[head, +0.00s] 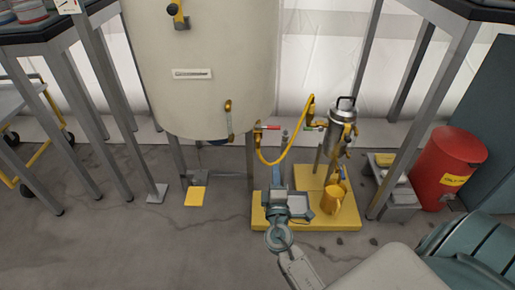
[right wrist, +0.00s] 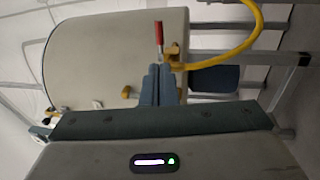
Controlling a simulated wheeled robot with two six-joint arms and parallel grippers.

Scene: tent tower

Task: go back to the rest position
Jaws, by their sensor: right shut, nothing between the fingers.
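My right gripper (head: 277,172) is shut and empty, in front of the tank and over the left part of the yellow platform. Its closed fingers also show in the right wrist view (right wrist: 157,86). A valve with a red handle (head: 270,127) sits at the tank's lower right, beyond the fingertips. In the right wrist view the red handle (right wrist: 159,34) appears just past the fingers; I cannot tell the exact gap. My left gripper is not in view.
The big cream tank (head: 205,75) stands on legs. A yellow hose (head: 283,159) runs to a steel canister (head: 341,128) above the yellow platform (head: 345,216). A yellow jug (head: 331,200) stands there. A red bin (head: 445,168) is right. Floor at front left is clear.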

